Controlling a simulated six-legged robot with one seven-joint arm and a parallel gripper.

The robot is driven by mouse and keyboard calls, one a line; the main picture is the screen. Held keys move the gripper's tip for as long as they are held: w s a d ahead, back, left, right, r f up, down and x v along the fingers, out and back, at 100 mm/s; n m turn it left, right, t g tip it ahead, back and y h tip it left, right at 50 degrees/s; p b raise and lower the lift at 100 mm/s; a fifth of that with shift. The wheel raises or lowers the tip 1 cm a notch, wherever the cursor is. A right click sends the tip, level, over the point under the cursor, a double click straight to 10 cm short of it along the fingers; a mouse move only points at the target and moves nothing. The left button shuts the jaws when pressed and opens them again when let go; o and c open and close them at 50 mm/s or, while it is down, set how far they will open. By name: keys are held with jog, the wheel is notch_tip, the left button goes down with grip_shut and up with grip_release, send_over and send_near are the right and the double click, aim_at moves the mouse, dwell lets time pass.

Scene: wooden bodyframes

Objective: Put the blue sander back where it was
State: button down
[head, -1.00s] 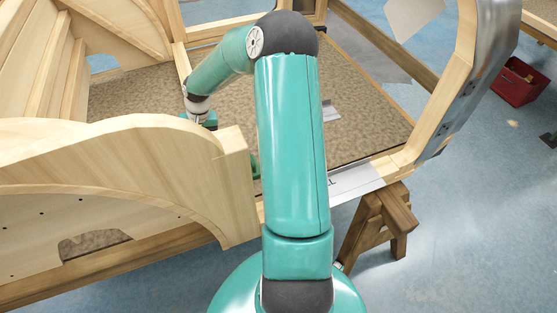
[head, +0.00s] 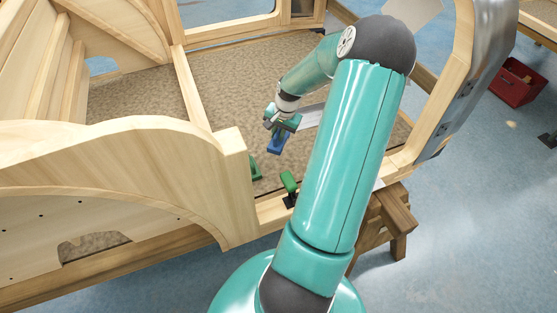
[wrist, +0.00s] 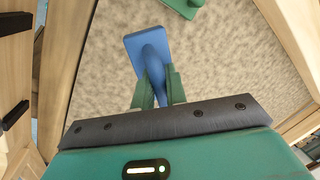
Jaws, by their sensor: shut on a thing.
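The blue sander (head: 276,144) hangs below my gripper (head: 283,122) in the head view, above the brown speckled floor panel of the wooden bodyframe. In the wrist view the sander (wrist: 146,50) has a flat blue pad and a rounded blue handle. The two green fingers of my gripper (wrist: 158,88) are shut on its handle, one on each side. I cannot tell exactly how far the sander is above the panel.
A green tool (head: 289,184) with a dark base is on the front rail, and another green thing (head: 255,168) is partly hidden by the curved wooden side piece (head: 190,165). Brown panel (head: 235,90) lies bare around the gripper. A red crate (head: 516,82) is on the floor at right.

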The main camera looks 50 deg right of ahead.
aim_at(285, 142)
notch_tip(285, 142, down, 10)
jog(key=shift+r, duration=0.1)
dwell(0.4)
jog(key=c, duration=1.4)
grip_release()
jog(key=shift+c, duration=0.2)
jog(key=r, duration=0.4)
jog(key=s+r, duration=0.1)
jog(key=r, duration=0.3)
jog(key=s+r, duration=0.1)
jog(key=r, duration=0.2)
jog(key=shift+s+d+r, duration=0.15)
jog(key=shift+d+r, duration=0.15)
jog(key=shift+r, duration=0.1)
